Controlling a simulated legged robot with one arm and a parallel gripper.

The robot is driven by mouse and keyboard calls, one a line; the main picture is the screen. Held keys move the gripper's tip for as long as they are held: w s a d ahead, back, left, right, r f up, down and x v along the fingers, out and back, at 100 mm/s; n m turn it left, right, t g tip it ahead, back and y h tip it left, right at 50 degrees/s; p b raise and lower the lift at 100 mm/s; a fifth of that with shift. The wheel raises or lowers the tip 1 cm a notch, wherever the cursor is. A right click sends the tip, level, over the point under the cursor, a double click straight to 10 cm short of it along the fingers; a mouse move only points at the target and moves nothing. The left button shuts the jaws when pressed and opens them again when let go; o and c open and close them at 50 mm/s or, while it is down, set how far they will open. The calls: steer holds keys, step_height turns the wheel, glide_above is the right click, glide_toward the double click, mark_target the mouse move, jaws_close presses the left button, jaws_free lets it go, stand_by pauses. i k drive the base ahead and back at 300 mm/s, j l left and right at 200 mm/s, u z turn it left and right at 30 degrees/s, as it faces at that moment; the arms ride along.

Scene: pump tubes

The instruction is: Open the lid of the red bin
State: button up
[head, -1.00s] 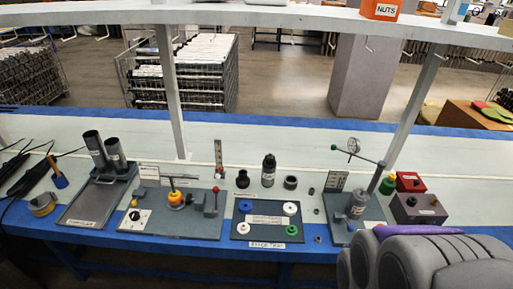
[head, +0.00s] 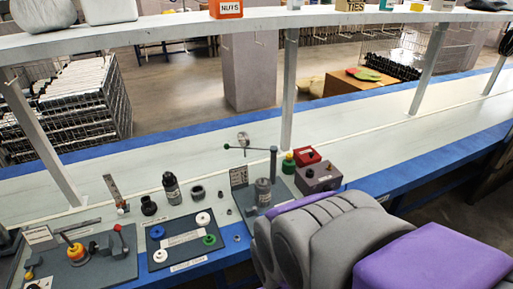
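A small red bin (head: 307,155) sits on the workbench, right of the middle of the head view, behind a grey box. Its top looks covered, with a small dark mark on it, but it is too small to tell the lid apart from the body. My gripper is not in view. Grey and purple parts of my arm fill the lower right, in front of the bench and nearer than the red bin.
A press stand (head: 263,190) and assembly tray (head: 183,238) lie further left. The bench right of the bin is clear. A shelf (head: 180,28) and post (head: 289,85) rise behind.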

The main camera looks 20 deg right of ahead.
mark_target(307, 154)
steer(key=i+l+z, duration=0.25)
steer(key=i+l, duration=0.25)
steer(key=i+l+z, duration=0.25)
steer(key=i+l, duration=0.25)
steer(key=i+l+z, duration=0.25)
steer(key=i+l, duration=0.2)
steer(key=i, duration=0.15)
